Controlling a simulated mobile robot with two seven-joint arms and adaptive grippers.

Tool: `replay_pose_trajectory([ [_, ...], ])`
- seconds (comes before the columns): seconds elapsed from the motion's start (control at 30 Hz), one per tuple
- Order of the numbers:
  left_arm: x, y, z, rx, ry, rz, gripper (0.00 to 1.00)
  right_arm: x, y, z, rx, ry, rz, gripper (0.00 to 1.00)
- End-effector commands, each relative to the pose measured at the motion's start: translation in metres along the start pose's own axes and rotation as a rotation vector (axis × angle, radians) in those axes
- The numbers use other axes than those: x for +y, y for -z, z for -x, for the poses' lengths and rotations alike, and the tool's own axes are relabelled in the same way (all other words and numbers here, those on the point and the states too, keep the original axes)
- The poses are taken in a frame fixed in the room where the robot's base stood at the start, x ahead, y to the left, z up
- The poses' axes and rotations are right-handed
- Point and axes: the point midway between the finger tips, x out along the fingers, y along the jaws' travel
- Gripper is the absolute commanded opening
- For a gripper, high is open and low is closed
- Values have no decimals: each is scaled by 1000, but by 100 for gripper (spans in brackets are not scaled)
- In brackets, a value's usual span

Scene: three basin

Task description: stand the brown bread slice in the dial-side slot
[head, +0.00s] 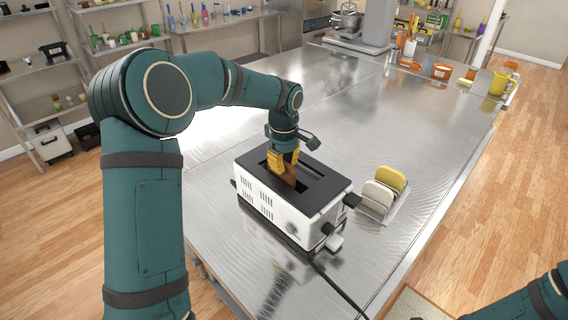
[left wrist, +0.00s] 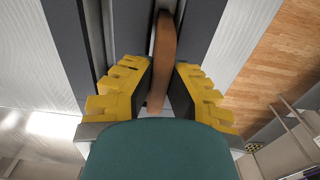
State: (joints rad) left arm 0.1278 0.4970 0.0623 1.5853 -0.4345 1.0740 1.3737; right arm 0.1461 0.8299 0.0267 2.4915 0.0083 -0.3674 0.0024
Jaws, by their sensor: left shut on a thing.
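The white toaster (head: 262,200) with a dark top stands on the metal table; its dial (head: 293,228) is on the long side facing me. My left gripper (head: 284,160), with yellow fingers, is shut on the brown bread slice (head: 290,175) above the toaster top. In the left wrist view the slice (left wrist: 162,60) is edge-on between the fingers (left wrist: 163,85), in line with one of two parallel slots, the one nearer the wood floor. Its lower edge is hidden, so I cannot tell how deep it sits. My right gripper is out of view.
A rack (head: 397,212) holding pale and yellow slices stands right of the toaster. Mugs and containers line the far right edge. The table behind the toaster is clear.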

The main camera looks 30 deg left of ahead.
Motion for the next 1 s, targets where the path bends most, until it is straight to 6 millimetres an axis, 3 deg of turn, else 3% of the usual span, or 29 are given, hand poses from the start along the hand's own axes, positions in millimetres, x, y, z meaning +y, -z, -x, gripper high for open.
replay_pose_trajectory([
  [0.33,0,0,-4,0,0,0,0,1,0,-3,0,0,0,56],
  [0.37,0,0,-3,0,0,0,26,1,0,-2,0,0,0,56],
  [0.4,0,0,-3,0,0,0,39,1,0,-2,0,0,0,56],
  [0.77,0,0,0,0,0,0,39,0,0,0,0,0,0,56],
  [1.0,1,0,34,2,-5,2,39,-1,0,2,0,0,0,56],
])
